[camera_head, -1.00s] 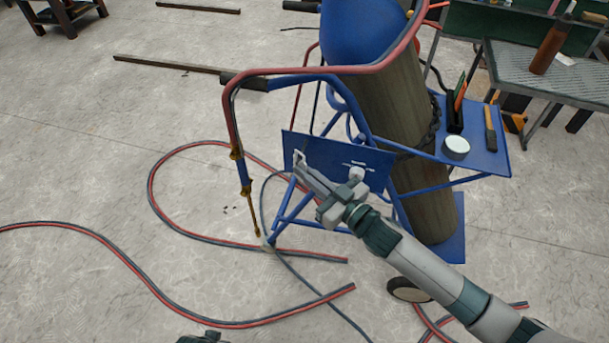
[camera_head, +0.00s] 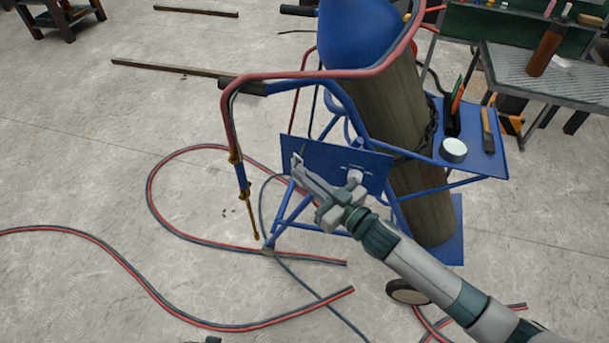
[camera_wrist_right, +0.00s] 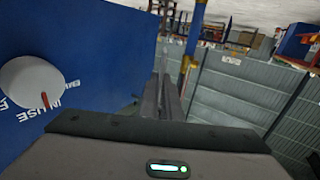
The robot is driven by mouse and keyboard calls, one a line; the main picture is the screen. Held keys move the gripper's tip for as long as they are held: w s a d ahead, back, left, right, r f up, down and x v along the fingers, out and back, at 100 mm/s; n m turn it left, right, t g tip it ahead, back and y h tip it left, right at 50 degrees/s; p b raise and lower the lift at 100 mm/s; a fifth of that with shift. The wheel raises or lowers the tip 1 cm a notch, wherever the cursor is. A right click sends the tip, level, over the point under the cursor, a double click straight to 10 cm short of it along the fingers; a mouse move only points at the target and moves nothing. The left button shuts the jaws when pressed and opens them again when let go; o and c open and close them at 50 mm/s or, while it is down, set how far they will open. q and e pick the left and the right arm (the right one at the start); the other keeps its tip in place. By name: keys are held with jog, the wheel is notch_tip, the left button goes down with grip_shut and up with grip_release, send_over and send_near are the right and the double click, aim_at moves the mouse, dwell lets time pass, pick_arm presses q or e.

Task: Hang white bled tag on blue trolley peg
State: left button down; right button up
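My right gripper (camera_head: 297,162) reaches in from the lower right, in front of the left part of the blue trolley panel (camera_head: 323,160). In the right wrist view its dark fingers (camera_wrist_right: 165,97) look close together beside the panel's right edge. A small pale shape shows at the fingertips in the head view; I cannot tell whether it is the white tag or part of the fingers. No tag with readable "bled" lettering shows. I cannot make out the peg.
A white knob (camera_wrist_right: 32,82) with a red mark sits on the panel near "IN USE" lettering. The gas cylinder (camera_head: 385,110) stands behind the panel. A torch (camera_head: 245,190) hangs to the left, and red-and-black hoses (camera_head: 150,200) lie on the floor.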

jog(key=o, duration=0.4)
